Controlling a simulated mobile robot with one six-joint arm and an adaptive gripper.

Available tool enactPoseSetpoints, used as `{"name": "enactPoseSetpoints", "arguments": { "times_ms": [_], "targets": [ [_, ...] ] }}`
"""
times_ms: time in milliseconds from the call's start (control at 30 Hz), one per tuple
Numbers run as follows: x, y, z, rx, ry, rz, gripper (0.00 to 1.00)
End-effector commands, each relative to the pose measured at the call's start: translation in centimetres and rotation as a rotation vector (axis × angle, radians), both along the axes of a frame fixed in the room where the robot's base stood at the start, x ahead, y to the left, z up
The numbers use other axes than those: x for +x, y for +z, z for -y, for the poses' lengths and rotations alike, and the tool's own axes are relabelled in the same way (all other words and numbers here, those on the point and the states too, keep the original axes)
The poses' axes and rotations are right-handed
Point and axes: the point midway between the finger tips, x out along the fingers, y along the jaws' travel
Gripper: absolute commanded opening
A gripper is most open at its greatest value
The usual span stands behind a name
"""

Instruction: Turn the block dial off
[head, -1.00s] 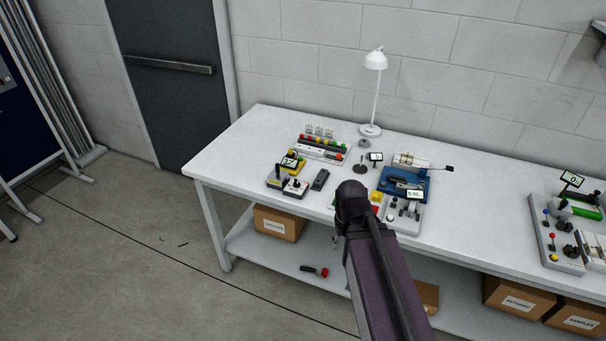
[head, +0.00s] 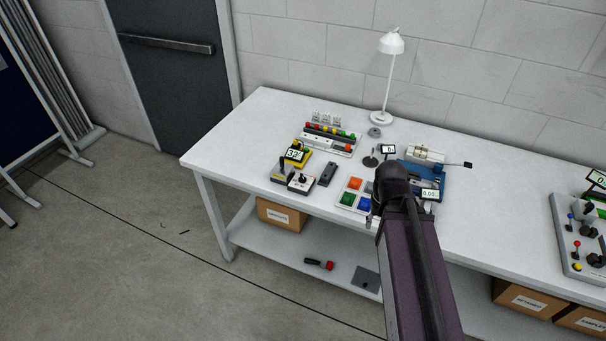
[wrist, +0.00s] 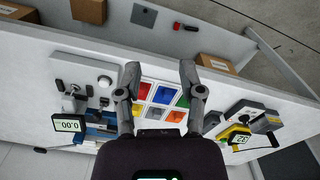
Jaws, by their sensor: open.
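No label marks the block dial, and I cannot tell which control it is. A grey panel with black knobs (wrist: 80,78) is left of my fingers in the wrist view; my arm hides it in the head view. A small black round control (head: 370,161) stands beside a little display behind the pad of coloured squares (head: 349,184). My gripper (head: 373,214) is above the table by this pad. In the wrist view my gripper (wrist: 163,88) has its fingers apart and empty, with the pad visible between and beyond them.
A yellow device (head: 295,157) reading 32 and small black-topped units are left of the pad. A blue device (head: 432,178) is to its right, partly behind my arm. A white lamp (head: 391,44) stands at the back. The table's left end is bare.

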Motion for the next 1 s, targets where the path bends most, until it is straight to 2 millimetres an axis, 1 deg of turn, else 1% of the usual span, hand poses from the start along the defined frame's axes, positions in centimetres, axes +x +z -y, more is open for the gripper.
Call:
{"name": "enactPoseSetpoints", "arguments": {
  "times_ms": [200,267,367,467,567,667,700,767,800,900,1000],
  "targets": [
    [0.3,0.1,-0.1,0.0,0.003,0.0,0.5],
    [0.7,0.2,-0.3,0.0,0.008,0.0,0.5],
    [2.1,0.5,-1.0,0.0,0.023,0.0,0.5],
    [4.4,1.0,-2.1,0.0,0.047,0.0,0.5],
    [7.4,1.6,-3.8,0.0,0.077,0.0,0.5],
    [10.9,2.4,-6.2,0.0,0.12,0.0,0.5],
    [12.4,2.7,-7.3,0.001,0.139,0.001,0.5],
    [14.6,3.2,-9.2,0.001,0.168,0.001,0.5],
    [16.0,3.5,-10.5,0.001,0.187,0.001,0.5],
    [19.4,4.3,-13.8,0.001,0.236,0.001,0.5],
    [22.1,4.9,-17.0,0.001,0.279,0.001,0.5]
  ]
}}
